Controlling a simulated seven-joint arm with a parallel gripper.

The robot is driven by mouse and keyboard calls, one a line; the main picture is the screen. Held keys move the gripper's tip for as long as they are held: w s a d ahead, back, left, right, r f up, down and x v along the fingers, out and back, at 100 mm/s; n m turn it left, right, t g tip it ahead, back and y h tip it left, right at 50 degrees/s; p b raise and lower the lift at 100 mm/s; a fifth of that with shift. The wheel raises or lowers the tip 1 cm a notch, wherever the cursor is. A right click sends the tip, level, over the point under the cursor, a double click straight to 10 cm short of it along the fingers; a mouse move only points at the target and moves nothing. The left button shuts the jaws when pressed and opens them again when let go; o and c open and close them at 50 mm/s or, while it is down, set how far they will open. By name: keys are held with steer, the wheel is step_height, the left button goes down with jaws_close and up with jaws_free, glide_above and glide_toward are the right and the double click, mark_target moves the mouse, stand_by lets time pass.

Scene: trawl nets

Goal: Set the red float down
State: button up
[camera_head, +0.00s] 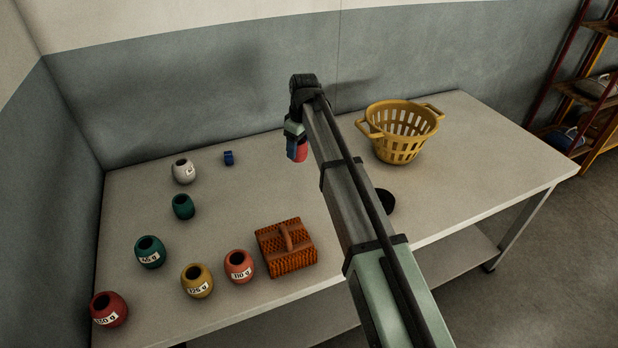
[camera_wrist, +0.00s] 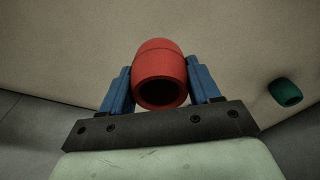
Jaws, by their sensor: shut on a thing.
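My gripper (camera_wrist: 160,90) is shut on a red float (camera_wrist: 158,66), with one blue finger on each side of it. The float's dark round opening faces the wrist camera. In the head view the held float (camera_head: 301,153) shows as a small red patch at my gripper (camera_head: 297,148), over the back part of the table (camera_head: 240,200). The arm and gripper partly hide it. I cannot tell how large the gap to the table top is.
Several floats stand on the left: white (camera_head: 183,171), two green (camera_head: 183,207) (camera_head: 150,252), yellow (camera_head: 197,281), coral (camera_head: 239,266) and dark red (camera_head: 109,309). A small blue object (camera_head: 229,158), orange-brown handled block (camera_head: 285,249), yellow basket (camera_head: 402,133) and black round object (camera_head: 386,201) also stand there.

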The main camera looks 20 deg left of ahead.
steer(key=shift+w+d+f, duration=0.5)
steer(key=shift+w+f, duration=0.05)
steer(key=shift+f, duration=1.1)
steer(key=shift+w+d+f, duration=0.55)
steer(key=shift+f, duration=1.1)
steer(key=shift+w+d+f, duration=0.5)
steer(key=shift+w+f, duration=0.05)
steer(key=shift+f, duration=1.1)
steer(key=o, duration=1)
steer(key=shift+f, duration=0.15)
steer(key=shift+o, duration=0.2)
step_height(320, 180, up, 12)
steer(key=d, duration=0.1)
steer(key=shift+s+d, duration=0.15)
steer(key=shift+d, duration=0.1)
